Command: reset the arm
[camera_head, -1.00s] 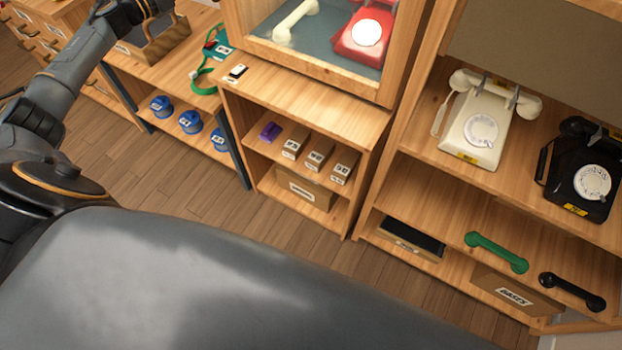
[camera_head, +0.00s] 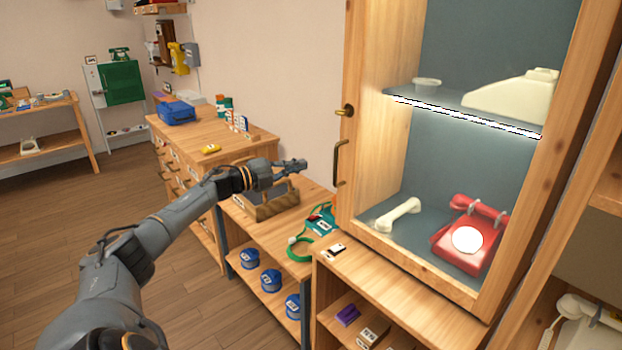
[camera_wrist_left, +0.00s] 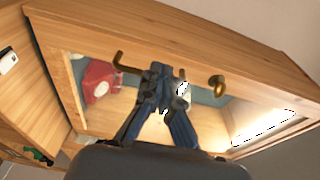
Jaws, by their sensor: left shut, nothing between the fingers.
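My left arm reaches in from the lower left in the head view, and its gripper (camera_head: 296,164) is shut and empty. It hangs in the air above the wooden tool tray and left of the glass-fronted cabinet's handle (camera_head: 338,163). In the left wrist view the shut gripper (camera_wrist_left: 162,78) is in front of the cabinet, with the handle (camera_wrist_left: 127,66) and a brass knob (camera_wrist_left: 217,86) behind it. I cannot tell how near the fingers are to the cabinet. My right gripper is in neither view.
The cabinet holds a red dial phone (camera_head: 469,236) and a cream handset (camera_head: 397,215). The tool tray (camera_head: 268,203) and green cord (camera_head: 299,249) lie on the low shelf unit, with blue reels (camera_head: 270,280) below. A drawer chest (camera_head: 199,148) stands behind. The floor at left is clear.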

